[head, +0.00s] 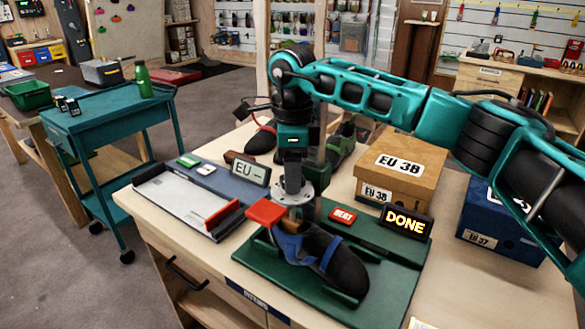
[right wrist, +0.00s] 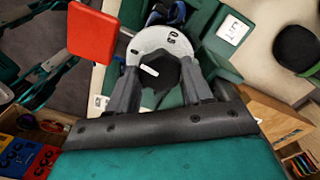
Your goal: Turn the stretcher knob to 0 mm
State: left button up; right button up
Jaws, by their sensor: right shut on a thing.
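The stretcher is a green base (head: 395,292) on the bench with a dark climbing shoe with blue straps (head: 335,262) on it. A pale round dial (head: 296,196) stands above the shoe's heel. My right gripper (head: 292,182) points down onto it from above. In the right wrist view the dial (right wrist: 160,42) carries dark marks that I cannot read surely. The fingers of my right gripper (right wrist: 163,88) are shut on the dark knob (right wrist: 168,72) at its centre. A red square plate (head: 265,212) sticks out beside the dial. My left gripper is not in view.
A lit DONE sign (head: 405,222) and a red HEAT button (head: 343,216) stand behind the shoe. A EU 38 box (head: 420,165) and a blue EU 37 box (head: 490,240) stand to the right. A foot-measuring tray (head: 185,207) lies left. A teal cart (head: 110,120) stands beyond.

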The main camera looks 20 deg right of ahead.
jog(key=shift+n, duration=1)
jog(key=o, duration=1)
notch_tip(320, 180, up, 13)
jog(key=shift+f+p, duration=0.1)
jog(key=shift+p, duration=0.25)
